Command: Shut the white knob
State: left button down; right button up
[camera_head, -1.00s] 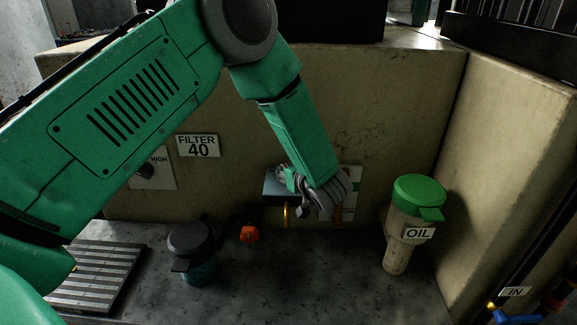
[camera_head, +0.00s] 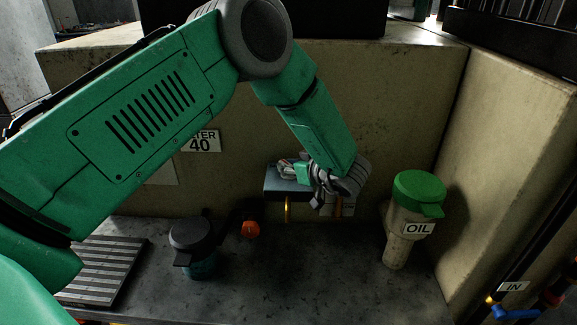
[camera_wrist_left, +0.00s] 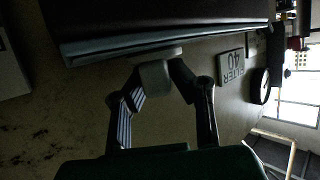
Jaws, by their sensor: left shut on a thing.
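My left gripper (camera_head: 325,190) is at the right part of a small blue-grey box (camera_head: 274,184) on the back wall, and hides part of it. In the left wrist view, the two fingers (camera_wrist_left: 158,82) are shut on a pale, whitish knob (camera_wrist_left: 154,76) below the edge of a dark body. The knob looks grey in the dim light. In the head view, the gripper hides the knob, so its turn cannot be told. My right gripper is not in view.
A green-lidded OIL bottle (camera_head: 405,222) stands right of the gripper. A dark-lidded jar (camera_head: 192,250) and an orange knob (camera_head: 251,229) are to the left. A yellow pipe (camera_head: 287,209) hangs below the box. The front middle of the counter is clear.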

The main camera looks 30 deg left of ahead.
pick_arm(q)
jog(key=c, duration=1.6)
grip_release()
jog(key=shift+s+d+f, duration=0.1)
jog(key=shift+f, duration=0.15)
jog(key=shift+o, duration=0.8)
jog(key=shift+r, duration=0.1)
jog(key=v, duration=1.2)
jog(key=shift+w, duration=0.25)
